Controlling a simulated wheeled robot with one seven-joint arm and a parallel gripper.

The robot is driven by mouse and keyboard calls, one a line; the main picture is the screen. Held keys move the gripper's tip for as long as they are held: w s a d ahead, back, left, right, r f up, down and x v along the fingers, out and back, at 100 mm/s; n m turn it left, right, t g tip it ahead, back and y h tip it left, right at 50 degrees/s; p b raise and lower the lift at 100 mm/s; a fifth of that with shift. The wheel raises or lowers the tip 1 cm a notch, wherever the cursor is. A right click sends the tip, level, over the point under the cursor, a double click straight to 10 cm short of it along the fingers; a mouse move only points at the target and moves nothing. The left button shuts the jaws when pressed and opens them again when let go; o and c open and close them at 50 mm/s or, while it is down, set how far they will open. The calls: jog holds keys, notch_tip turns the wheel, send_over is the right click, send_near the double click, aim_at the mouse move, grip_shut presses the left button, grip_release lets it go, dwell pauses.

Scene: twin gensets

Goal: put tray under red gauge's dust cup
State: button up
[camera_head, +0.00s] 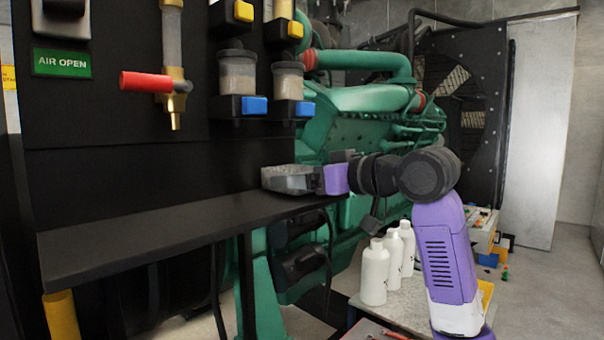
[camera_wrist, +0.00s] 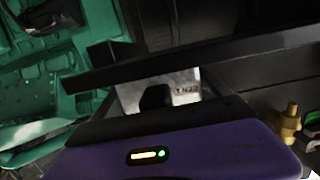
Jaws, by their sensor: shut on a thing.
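A grey metal tray (camera_head: 287,179) is held by my gripper (camera_head: 324,178) at the right end of the black shelf, at about shelf height. I cannot tell whether it touches the shelf. In the wrist view the tray (camera_wrist: 187,88) shows partly, with small dark lettering, beyond my gripper's dark and purple body. My gripper is shut on the tray. Two clear dust cups, the left one (camera_head: 237,72) and the right one (camera_head: 288,80), hang on the black panel above the shelf, to the left of and above my gripper. No red gauge face is visible.
The black shelf (camera_head: 150,222) is bare left of the tray. A red-handled brass valve (camera_head: 160,83) hangs above it. Green engine parts (camera_head: 365,125) stand behind my gripper. White bottles (camera_head: 374,272) stand on a low bench (camera_head: 400,302) below.

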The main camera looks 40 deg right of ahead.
jog(key=shift+f, duration=0.1)
jog(key=shift+f, duration=0.15)
jog(key=o, duration=1.3)
jog(key=shift+o, duration=0.2)
jog(key=shift+r, duration=0.25)
jog(key=s+r+b, duration=0.1)
jog(key=s+b, duration=0.2)
jog(key=s, duration=0.8)
jog(key=shift+s+d+r, duration=0.2)
jog(key=shift+s+r, duration=0.15)
jog(key=shift+s, duration=0.05)
